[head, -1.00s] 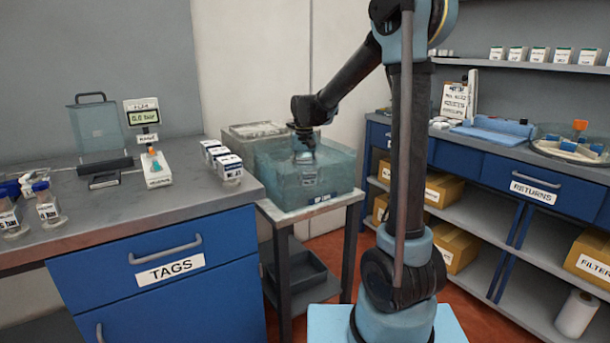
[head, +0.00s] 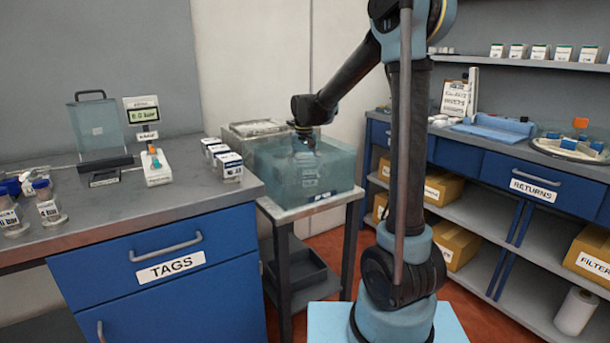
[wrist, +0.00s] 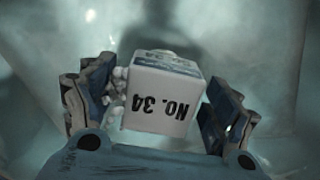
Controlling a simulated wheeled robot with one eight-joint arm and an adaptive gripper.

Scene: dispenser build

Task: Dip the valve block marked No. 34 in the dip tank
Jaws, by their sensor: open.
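The valve block marked No. 34 (wrist: 160,95) is a white block with black lettering, upside down in the wrist view. It lies between the two fingers of my gripper (wrist: 158,108), which stand apart with a gap on both sides. A few small pale bubbles show at the block's left side. In the head view my gripper (head: 304,143) reaches down into the clear, water-filled dip tank (head: 338,165). The block shows blurred through the tank wall (head: 310,180), below the gripper.
The dip tank stands on a small side table (head: 350,196) next to the grey bench. Several white-labelled blocks (head: 228,166) stand on the bench's edge near the tank. A gauge stand (head: 145,115) is farther left. Shelves with a RETURNS drawer (head: 533,188) are at the right.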

